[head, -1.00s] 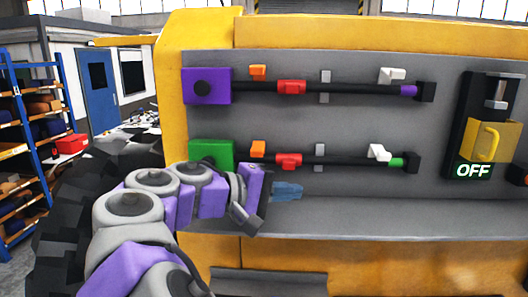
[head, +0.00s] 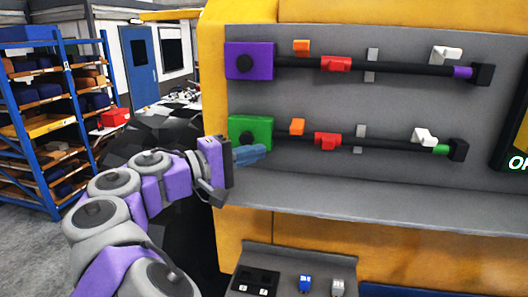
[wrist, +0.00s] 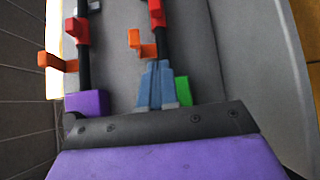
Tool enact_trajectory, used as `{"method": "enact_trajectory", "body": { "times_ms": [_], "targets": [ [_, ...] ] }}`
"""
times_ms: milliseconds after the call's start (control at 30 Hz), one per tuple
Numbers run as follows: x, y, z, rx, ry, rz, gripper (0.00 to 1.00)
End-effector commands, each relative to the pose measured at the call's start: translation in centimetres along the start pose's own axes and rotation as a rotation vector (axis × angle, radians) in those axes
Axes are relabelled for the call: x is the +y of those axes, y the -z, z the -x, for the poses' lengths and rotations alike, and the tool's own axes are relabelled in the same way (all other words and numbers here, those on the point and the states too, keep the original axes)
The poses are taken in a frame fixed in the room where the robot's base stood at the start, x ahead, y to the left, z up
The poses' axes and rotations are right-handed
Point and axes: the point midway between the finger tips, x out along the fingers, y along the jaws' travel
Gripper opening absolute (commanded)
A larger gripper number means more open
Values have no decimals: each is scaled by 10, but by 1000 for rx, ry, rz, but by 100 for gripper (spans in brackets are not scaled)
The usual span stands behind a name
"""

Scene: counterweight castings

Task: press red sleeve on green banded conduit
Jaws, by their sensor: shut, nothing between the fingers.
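The green banded conduit (head: 385,145) is the lower black bar on the grey panel. It runs from a green block (head: 251,132) at left to a green band (head: 441,150) at right. A red sleeve (head: 327,139) sits around it, between an orange tab (head: 297,127) and a grey bracket; the sleeve also shows in the wrist view (wrist: 157,13). My gripper (head: 263,152) is shut and empty, its blue fingers just below and right of the green block. In the wrist view the fingers (wrist: 156,84) point along the conduit and partly cover its near end.
A parallel upper conduit (head: 410,67) has a purple block (head: 249,61) and its own red sleeve (head: 336,63). White levers (head: 425,137) stand near the right ends. A grey ledge (head: 390,212) juts out below, and a tray (head: 262,262) with small parts lies lower. Shelving (head: 45,120) stands left.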

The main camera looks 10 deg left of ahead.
Motion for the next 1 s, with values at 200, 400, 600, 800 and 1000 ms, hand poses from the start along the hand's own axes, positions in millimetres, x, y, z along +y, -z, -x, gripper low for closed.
{"method": "enact_trajectory", "body": {
  "times_ms": [200, 400, 600, 800, 1000],
  "targets": [
    [2, -6, -48, -9, 3, -1, 0],
    [1, -6, -86, -9, 4, 2, 0],
    [1, -18, -95, -5, -2, 3, 0],
    [0, -26, -105, -5, -1, 3, 0],
    [0, -31, -110, -3, 1, 1, 0]
  ]
}}
